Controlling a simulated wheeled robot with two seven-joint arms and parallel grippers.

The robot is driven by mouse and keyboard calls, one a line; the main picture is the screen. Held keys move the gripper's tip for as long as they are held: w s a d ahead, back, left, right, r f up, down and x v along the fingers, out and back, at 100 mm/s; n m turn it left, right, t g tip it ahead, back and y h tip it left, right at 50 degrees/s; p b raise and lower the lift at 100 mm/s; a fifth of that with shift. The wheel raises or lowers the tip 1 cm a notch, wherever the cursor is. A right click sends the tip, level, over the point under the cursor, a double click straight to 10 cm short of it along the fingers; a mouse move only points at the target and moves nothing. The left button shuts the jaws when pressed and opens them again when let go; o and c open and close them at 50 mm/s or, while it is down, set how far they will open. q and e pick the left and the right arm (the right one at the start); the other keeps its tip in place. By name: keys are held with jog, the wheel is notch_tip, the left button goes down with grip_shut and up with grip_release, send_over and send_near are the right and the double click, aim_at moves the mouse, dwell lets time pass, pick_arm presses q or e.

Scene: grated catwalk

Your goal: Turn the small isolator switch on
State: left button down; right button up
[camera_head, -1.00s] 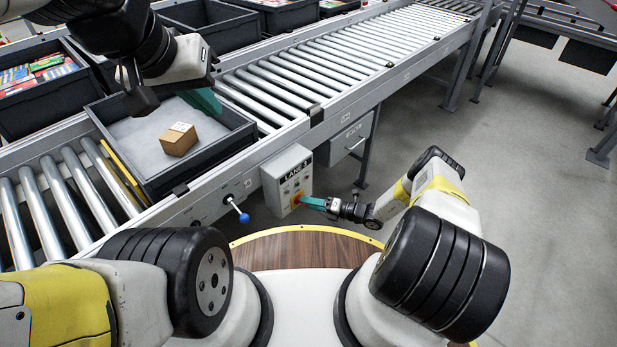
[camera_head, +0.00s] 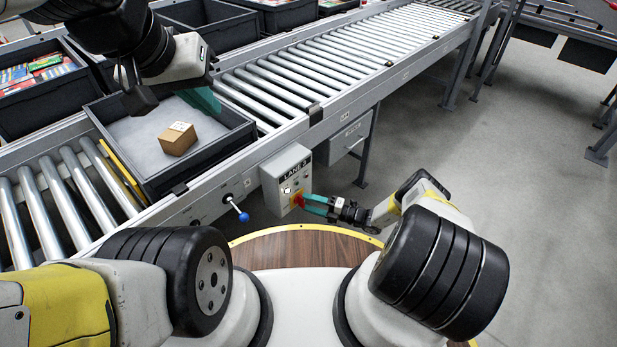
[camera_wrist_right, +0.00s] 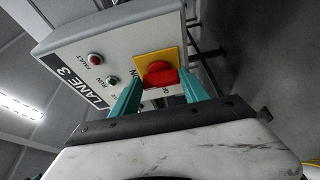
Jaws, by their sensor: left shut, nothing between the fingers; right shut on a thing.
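The isolator switch is a red handle on a yellow plate, on the front of a grey control box (camera_head: 283,170) labelled LANE 3. The red handle (camera_wrist_right: 160,74) shows close up in the right wrist view, on its yellow plate (camera_wrist_right: 150,58). My right gripper (camera_head: 304,200) reaches the handle from the right in the head view. Its teal fingers (camera_wrist_right: 160,84) are shut on the handle, one on each side; the fingers hide part of the plate's lettering. My left gripper (camera_head: 200,100) is shut and empty above a grey tote, partly hidden by its own arm.
A cardboard box (camera_head: 178,139) sits in the dark tote (camera_head: 211,154) on the roller conveyor (camera_head: 300,75). A blue-tipped lever (camera_head: 243,216) sticks out left of the control box. A red lamp (camera_wrist_right: 96,59) and green button (camera_wrist_right: 112,80) are beside the switch.

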jog(key=shift+d, duration=0.1)
jog(key=o, duration=1.4)
jog(key=v, duration=0.7)
jog(key=shift+s+d, duration=0.1)
jog(key=shift+d, duration=0.2)
